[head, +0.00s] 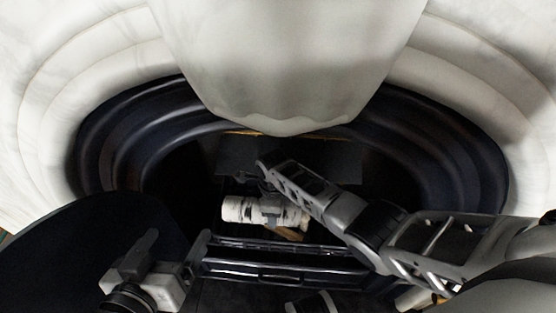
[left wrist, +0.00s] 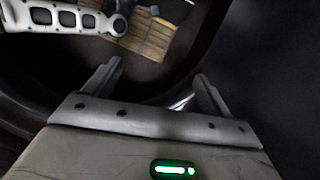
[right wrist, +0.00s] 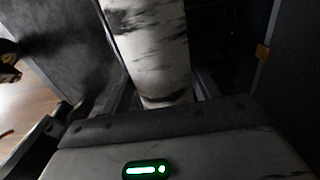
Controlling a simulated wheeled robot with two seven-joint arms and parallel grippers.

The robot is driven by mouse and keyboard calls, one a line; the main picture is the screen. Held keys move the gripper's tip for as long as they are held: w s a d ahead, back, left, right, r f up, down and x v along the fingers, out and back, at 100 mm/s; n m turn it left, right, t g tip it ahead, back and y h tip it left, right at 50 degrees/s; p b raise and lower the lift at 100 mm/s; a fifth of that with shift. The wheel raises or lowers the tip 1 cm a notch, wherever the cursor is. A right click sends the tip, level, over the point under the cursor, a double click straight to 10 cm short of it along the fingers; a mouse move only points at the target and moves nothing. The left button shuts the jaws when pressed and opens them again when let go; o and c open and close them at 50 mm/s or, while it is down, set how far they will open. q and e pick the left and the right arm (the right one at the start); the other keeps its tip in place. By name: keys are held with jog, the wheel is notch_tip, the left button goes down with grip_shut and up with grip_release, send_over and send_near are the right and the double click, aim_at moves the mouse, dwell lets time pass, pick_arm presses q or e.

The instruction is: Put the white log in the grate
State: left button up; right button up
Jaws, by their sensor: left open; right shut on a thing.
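The white log (head: 240,209) has dark bark marks and lies roughly level inside the dark fireplace opening, behind the front bars of the grate (head: 285,270). My right gripper (head: 268,208) is shut on it. In the right wrist view the log (right wrist: 150,45) stands between the fingers of my right gripper (right wrist: 160,95). Whether the log rests on the grate or hangs above it, I cannot tell. My left gripper (head: 145,245) is open and empty at the left of the grate; its two fingers also show apart in the left wrist view (left wrist: 160,85).
The white marble surround (head: 60,100) frames the opening, and a marble piece (head: 290,60) hangs down at the top middle. A dark curved panel (head: 80,250) is at the lower left. A brown wooden piece (head: 288,233) lies below the log. My right arm crosses the opening from the right.

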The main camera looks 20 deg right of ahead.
jog(key=shift+w+d+f+b, duration=0.35)
jog(key=shift+w+f+b, duration=0.15)
jog(key=shift+f, duration=0.3)
jog(key=shift+w+d+f, duration=0.1)
jog(key=shift+w+f, duration=0.05)
jog(key=f+b, duration=0.3)
jog(key=b, duration=0.1)
jog(key=shift+w+d+f, duration=0.15)
jog(key=shift+w+d, duration=0.1)
jog(key=shift+f+b, duration=0.1)
jog(key=shift+b, duration=0.2)
pick_arm(q)
jog(key=d+r+t+h, duration=0.1)
jog(key=w+d+r+n+t+h, duration=0.1)
jog(key=shift+w+r+n+h, duration=0.1)
jog(key=shift+r+n+h, duration=0.2)
pick_arm(e)
jog(key=o, duration=1.4)
